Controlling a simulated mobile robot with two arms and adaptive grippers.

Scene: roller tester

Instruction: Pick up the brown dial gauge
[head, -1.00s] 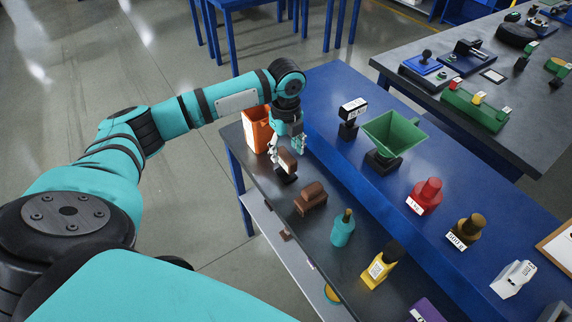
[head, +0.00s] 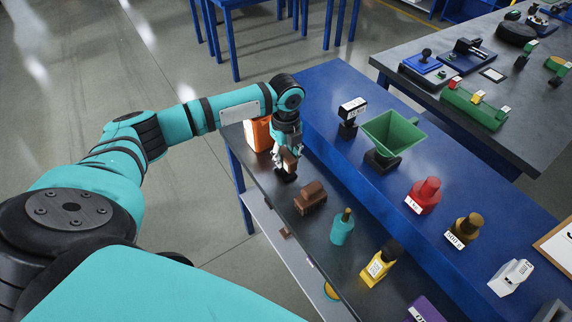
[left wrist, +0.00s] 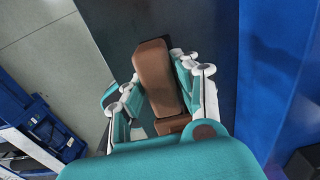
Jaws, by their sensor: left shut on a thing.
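The brown dial gauge (head: 290,163), a brown block-like body above a black foot (head: 284,175), stands near the far left end of the dark front strip of the table. My left gripper (head: 284,157) points down at it and is shut on it, hiding part of its body. In the left wrist view the brown gauge (left wrist: 155,75) lies between the white-and-teal fingers, which touch its sides. I cannot tell whether the foot is clear of the table. My right gripper is not in view.
A second brown object (head: 311,197) stands close in front. An orange bin (head: 258,133) is just behind and left of my gripper. A teal bottle (head: 342,228), a yellow bottle (head: 379,266) and a green funnel (head: 393,133) stand to the right.

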